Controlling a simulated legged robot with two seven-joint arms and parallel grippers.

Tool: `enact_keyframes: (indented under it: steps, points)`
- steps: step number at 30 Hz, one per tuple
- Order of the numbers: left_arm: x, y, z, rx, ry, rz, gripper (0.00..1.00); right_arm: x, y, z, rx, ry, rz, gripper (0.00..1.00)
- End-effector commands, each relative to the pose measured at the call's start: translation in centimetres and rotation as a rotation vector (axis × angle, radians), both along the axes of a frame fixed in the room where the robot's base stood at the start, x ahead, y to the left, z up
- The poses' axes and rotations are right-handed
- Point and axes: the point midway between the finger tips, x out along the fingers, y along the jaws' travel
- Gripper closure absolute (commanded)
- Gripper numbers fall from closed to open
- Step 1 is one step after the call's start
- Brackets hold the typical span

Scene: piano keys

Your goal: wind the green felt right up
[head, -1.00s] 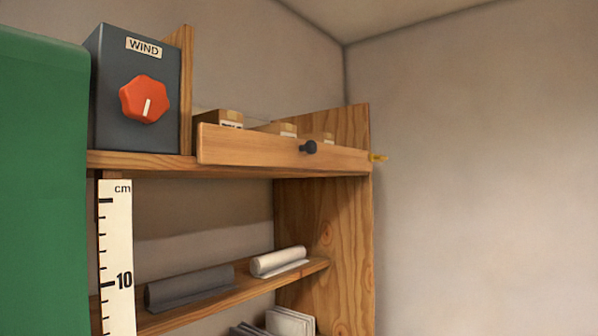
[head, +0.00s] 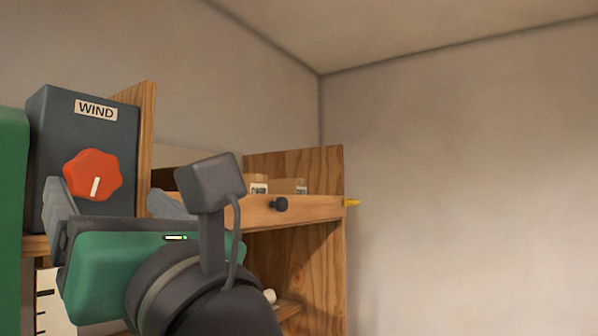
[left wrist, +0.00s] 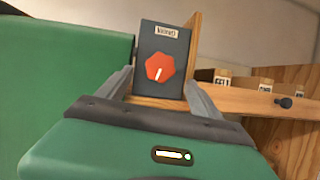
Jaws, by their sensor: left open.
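The green felt (head: 12,220) hangs at the left edge of the head view and fills the left of the left wrist view (left wrist: 60,80). Beside it stands the dark grey box labelled WIND (head: 52,120) with a red knob (head: 93,175). The knob's white mark points nearly straight down, tilted slightly. My left gripper (head: 118,198) is open in front of the box, below and in front of the knob. In the left wrist view the knob (left wrist: 160,68) lies between the two spread fingers, beyond their tips. My right gripper is not in view.
A wooden drawer front (head: 315,208) with a black knob (head: 280,204) is right of the box, with cartons behind it. A wooden panel (head: 148,110) stands beside the box. A white cm scale (head: 50,300) is partly hidden by my gripper. The right side is bare wall.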

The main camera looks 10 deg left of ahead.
Motion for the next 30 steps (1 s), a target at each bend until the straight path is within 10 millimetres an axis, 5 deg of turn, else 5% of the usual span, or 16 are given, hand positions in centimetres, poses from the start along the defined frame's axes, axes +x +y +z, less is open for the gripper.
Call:
enact_keyframes:
  steps: [8,17,30]
  points:
    - [2.2,3.2,2.0,0.004,0.002,-0.001,0.25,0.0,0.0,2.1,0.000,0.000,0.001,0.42]
    - [2.4,3.2,2.0,0.006,0.001,-0.002,0.25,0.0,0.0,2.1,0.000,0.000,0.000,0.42]
    - [2.5,3.8,1.9,0.003,0.002,-0.001,0.81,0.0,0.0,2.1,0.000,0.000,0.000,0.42]
